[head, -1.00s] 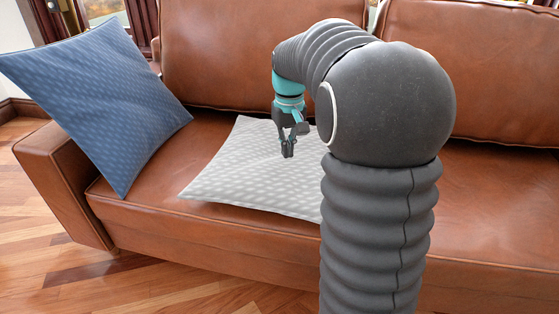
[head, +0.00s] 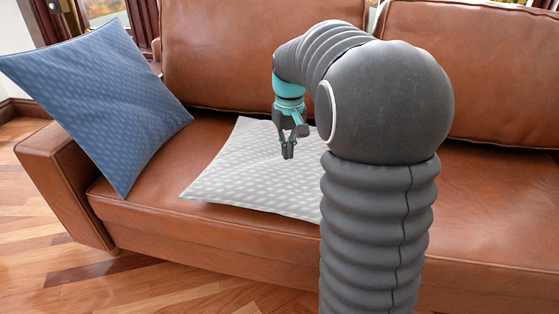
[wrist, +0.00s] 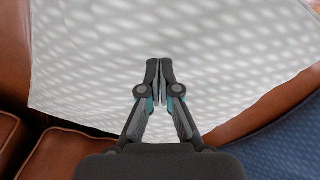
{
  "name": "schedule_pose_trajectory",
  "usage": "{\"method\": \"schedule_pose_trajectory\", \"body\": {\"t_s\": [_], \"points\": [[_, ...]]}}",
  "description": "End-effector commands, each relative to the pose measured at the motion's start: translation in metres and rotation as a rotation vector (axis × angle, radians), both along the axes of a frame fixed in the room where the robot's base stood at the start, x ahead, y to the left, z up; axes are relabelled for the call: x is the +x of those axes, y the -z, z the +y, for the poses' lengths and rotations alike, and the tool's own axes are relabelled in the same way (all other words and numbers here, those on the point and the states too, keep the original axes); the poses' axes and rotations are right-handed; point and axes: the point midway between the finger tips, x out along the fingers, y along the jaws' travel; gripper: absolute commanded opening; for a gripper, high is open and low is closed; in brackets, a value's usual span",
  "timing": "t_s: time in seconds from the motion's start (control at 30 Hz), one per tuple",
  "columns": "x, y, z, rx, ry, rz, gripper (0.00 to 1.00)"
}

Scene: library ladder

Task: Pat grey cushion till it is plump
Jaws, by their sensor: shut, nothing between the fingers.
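The grey cushion (head: 240,175) lies flat on the brown sofa seat in the head view, light grey with a pale dotted pattern. It looks thin. Its right part is hidden behind my arm. In the wrist view the cushion (wrist: 225,60) fills most of the picture beneath the fingers. My gripper (head: 288,156) points down over the cushion in the head view, its fingers together and empty. It also shows in the wrist view (wrist: 160,66). I cannot tell whether the fingertips touch the cloth.
A blue cushion (head: 105,100) leans against the sofa's left arm, left of the grey one; it also shows in the wrist view (wrist: 285,145). The brown leather sofa (head: 215,245) has a tall backrest behind. Wooden floor (head: 50,255) lies in front.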

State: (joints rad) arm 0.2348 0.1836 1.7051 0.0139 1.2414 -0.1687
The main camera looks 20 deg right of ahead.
Motion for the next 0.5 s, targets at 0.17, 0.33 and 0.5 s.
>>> {"method": "schedule_pose_trajectory", "body": {"t_s": [0.17, 0.33, 0.5], "points": [[-0.0006, 0.0048, -0.0004, 0.006, 0.000, 0.010, 0.00], [-0.0001, 0.0064, -0.0017, 0.008, 0.001, 0.012, 0.00], [0.0000, 0.0052, -0.0022, 0.009, 0.001, 0.013, 0.00]]}}
